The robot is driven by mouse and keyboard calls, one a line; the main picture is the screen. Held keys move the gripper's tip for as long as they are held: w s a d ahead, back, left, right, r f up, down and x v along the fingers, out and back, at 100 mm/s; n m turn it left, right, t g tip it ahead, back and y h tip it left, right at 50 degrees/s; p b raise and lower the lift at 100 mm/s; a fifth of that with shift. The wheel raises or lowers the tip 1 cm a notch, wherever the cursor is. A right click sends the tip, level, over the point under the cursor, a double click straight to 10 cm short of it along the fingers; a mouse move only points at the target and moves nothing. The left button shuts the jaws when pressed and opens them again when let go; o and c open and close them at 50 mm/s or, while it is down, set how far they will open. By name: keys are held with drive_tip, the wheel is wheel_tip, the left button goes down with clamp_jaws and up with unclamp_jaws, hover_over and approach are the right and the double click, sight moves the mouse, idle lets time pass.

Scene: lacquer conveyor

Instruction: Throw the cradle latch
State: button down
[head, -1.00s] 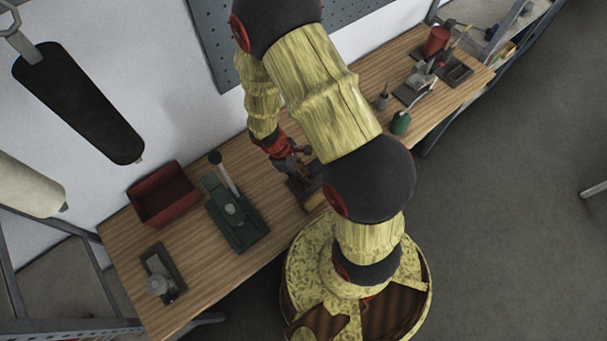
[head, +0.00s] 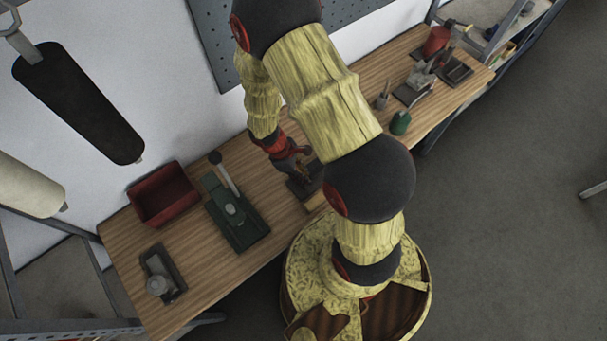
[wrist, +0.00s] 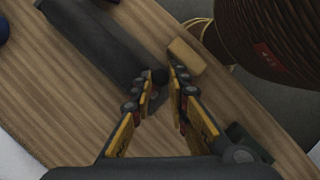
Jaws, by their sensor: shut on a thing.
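In the wrist view, my gripper (wrist: 163,82) has its two fingertips closed about a small dark round knob (wrist: 160,75) at the end of a long dark grey fixture (wrist: 105,45), which appears to be the cradle with its latch. A tan block (wrist: 187,57) lies just beyond the right fingertip. In the head view, my gripper (head: 299,170) is low over the dark fixture (head: 309,188) near the bench's front edge. My arm partly hides this spot, and the latch cannot be made out there.
Left of my gripper on the wooden bench (head: 190,284) stand a green lever press (head: 247,232), a red bin (head: 163,195) and a small grey fixture (head: 162,274). A green bottle (head: 400,124) and a red can (head: 437,40) stand to the right.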

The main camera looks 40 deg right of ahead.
drive_tip(key=shift+a, duration=0.1)
drive_tip(key=w+a+m+y+b, duration=0.1)
drive_tip(key=w+a+m+y, duration=0.4)
drive_tip(key=m, duration=1)
drive_tip(key=shift+a+g+b, duration=0.15)
drive_tip(key=shift+g+b, duration=0.15)
drive_tip(key=shift+g, duration=0.1)
drive_tip(key=shift+w, duration=0.1)
idle(0.3)
drive_tip(key=c, duration=1.7)
unclamp_jaws()
drive_tip(key=shift+r, duration=0.1)
